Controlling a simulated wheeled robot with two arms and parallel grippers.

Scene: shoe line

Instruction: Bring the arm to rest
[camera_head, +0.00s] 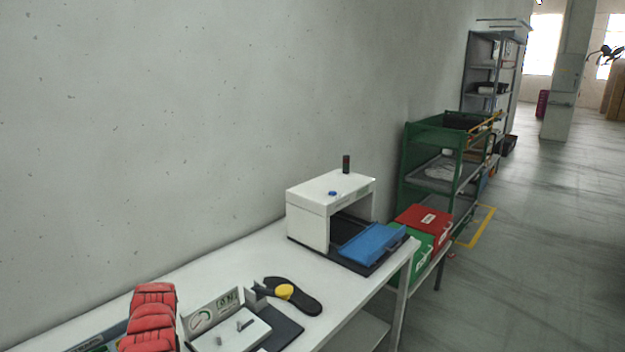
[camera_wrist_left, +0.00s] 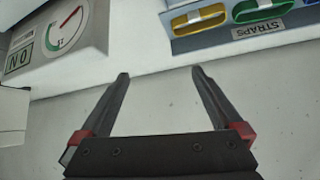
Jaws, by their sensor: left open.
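My left gripper (camera_wrist_left: 160,72) shows in the left wrist view. Its two dark fingers are spread wide, with nothing between them. Pale bare surface lies behind and around the fingers. A panel with a round dial and a green "ON" mark (camera_wrist_left: 62,35) is at the upper left of that view, apart from the fingers. A tray labelled "STRAPS" (camera_wrist_left: 258,30) is at the upper right, also apart from them. I cannot make out the left fingers in the head view. My right gripper is in neither view.
On the white table (camera_head: 235,262), a dark sole with a yellow piece (camera_head: 288,293) lies beside the dial fixture (camera_head: 215,312). A red ribbed shape (camera_head: 150,318) is at the lower left. A white box machine (camera_head: 310,215) with a blue tray (camera_head: 372,241) stands farther back.

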